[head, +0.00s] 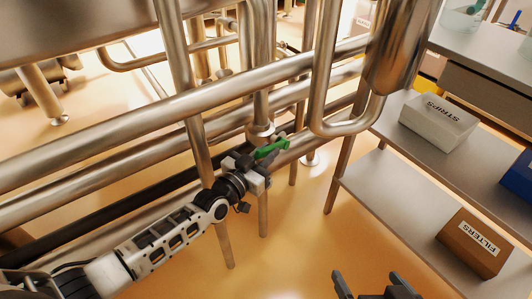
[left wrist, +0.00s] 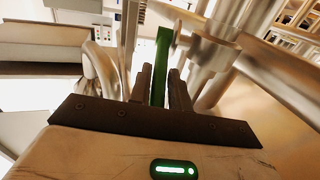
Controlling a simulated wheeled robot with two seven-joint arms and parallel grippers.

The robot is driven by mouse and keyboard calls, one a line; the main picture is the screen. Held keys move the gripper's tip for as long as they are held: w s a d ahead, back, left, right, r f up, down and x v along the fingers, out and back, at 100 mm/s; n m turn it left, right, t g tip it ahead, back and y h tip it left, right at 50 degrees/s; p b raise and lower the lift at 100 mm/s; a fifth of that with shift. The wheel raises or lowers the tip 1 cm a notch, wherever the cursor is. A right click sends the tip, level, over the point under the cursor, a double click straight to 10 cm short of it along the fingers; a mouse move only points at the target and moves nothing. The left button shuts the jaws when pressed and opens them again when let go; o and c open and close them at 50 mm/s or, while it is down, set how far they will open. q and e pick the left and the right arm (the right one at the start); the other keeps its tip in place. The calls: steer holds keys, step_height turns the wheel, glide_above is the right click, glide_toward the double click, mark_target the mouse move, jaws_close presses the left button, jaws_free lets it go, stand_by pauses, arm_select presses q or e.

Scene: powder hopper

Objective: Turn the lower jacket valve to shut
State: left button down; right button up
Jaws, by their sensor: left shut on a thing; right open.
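The lower jacket valve shows as a green lever handle (head: 271,149) on the steel pipework in the middle of the head view. My left gripper (head: 256,166) reaches it from the lower left and is shut on the green handle. In the left wrist view the green handle (left wrist: 160,62) stands between the two dark fingers of my left gripper (left wrist: 162,85). The gripper partly hides the valve body. My right gripper (head: 376,285) is open and empty at the bottom edge of the head view, apart from the pipes.
Thick steel pipes (head: 140,118) run across the left and middle, with upright legs below. A shelf unit (head: 385,185) stands at right, with a white STRIPS box (head: 438,121), a brown FILTERS box (head: 474,243) and a blue box (head: 518,180). The floor below the pipes is clear.

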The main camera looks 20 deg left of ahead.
step_height(320, 180, down, 6)
steer(key=a+g+b, duration=0.1)
steer(key=b, duration=0.2)
arm_select(q)
steer(key=shift+s+f+t+h+b, duration=0.15)
steer(key=shift+f+t+h+b, duration=0.35)
steer(key=shift+f+t+b, duration=2)
steer(key=shift+s+f+t+h+b, duration=0.15)
steer(key=shift+t+h+b, duration=0.3)
steer(key=shift+b, duration=4.2)
arm_select(e)
steer(key=w+a+r+t+y, duration=0.1)
steer(key=a+r+t+y, duration=0.1)
steer(key=r, duration=0.2)
steer(key=a+r+m+t+y, duration=0.1)
steer(key=r+t+y, duration=0.2)
steer(key=r, duration=0.1)
steer(key=shift+w+a+t, duration=0.3)
steer(key=shift+w+a, duration=0.1)
arm_select(q)
steer(key=c, duration=1.3)
jaws_free()
steer(key=shift+w, duration=0.15)
steer(key=shift+r, duration=0.2)
steer(key=p+v, duration=0.2)
steer(key=v, duration=1.4)
arm_select(e)
steer(key=shift+s+f+g+h, duration=0.2)
steer(key=shift+f+g+h, duration=0.25)
steer(key=shift+f, duration=0.2)
